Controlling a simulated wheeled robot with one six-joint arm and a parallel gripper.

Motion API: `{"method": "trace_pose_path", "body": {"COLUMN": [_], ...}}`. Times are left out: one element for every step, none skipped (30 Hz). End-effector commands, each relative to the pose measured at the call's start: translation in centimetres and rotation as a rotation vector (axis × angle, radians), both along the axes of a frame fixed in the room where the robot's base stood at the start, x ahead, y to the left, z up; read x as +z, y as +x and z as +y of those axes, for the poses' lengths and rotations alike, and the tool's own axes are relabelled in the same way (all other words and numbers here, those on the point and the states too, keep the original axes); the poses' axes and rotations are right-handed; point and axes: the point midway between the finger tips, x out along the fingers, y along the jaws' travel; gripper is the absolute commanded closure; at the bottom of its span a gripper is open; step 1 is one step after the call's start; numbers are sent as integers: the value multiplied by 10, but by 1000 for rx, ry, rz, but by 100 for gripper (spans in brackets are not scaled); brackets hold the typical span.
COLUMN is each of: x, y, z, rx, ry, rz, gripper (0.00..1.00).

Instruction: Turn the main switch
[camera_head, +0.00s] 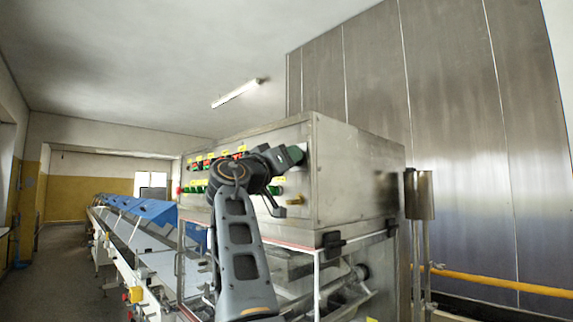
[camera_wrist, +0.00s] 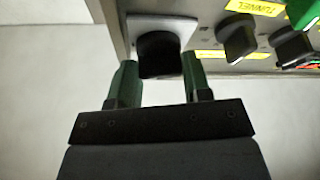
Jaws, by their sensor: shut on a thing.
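The main switch is a black knob (camera_wrist: 160,56) on a pale square plate (camera_wrist: 171,24), near the edge of the control panel in the wrist view. My gripper (camera_wrist: 160,72) has its two green fingers on either side of this knob, shut on it. In the head view my gripper (camera_head: 291,156) is at the right end of the panel face of the steel cabinet (camera_head: 352,177). The switch itself cannot be made out there behind my arm.
In the wrist view, another black knob (camera_wrist: 236,37) sits right of the switch, close to a yellow label (camera_wrist: 256,7). In the head view, a long conveyor (camera_head: 128,243) with blue covers runs back at left. A yellow pipe (camera_head: 500,283) runs low at right.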

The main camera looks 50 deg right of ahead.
Motion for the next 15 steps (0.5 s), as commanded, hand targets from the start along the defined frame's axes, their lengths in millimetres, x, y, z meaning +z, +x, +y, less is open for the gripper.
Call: {"method": "trace_pose_path", "body": {"x": [-1, -1, -1, 0, -1, 0, 0, 0, 0, 0, 0, 0, 0, 0, 0], "y": [2, 2, 1, 2, 2, 2, 2, 2, 2, 2, 2, 2, 2, 2, 2], "z": [0, 0, 0, 0, 0, 0, 0, 0, 0, 0, 0, 0, 0, 0, 0], "rx": [1, 1, 0, -1, 1, 2, 0, 0, 0, 0, 1, 1, 1, 0, 0], "ry": [-2, -3, -5, -7, -8, -11, -11, -13, -14, -16, -17, -18, -19, -19, -20], "rz": [-35, -58, -89, -108, -128, -155, -173, -189, -209, -224, -237, -255, -265, -275, -288], "gripper": [79, 79, 79, 79, 79, 79, 79, 79, 79, 79, 79, 79, 79, 79, 79]}}
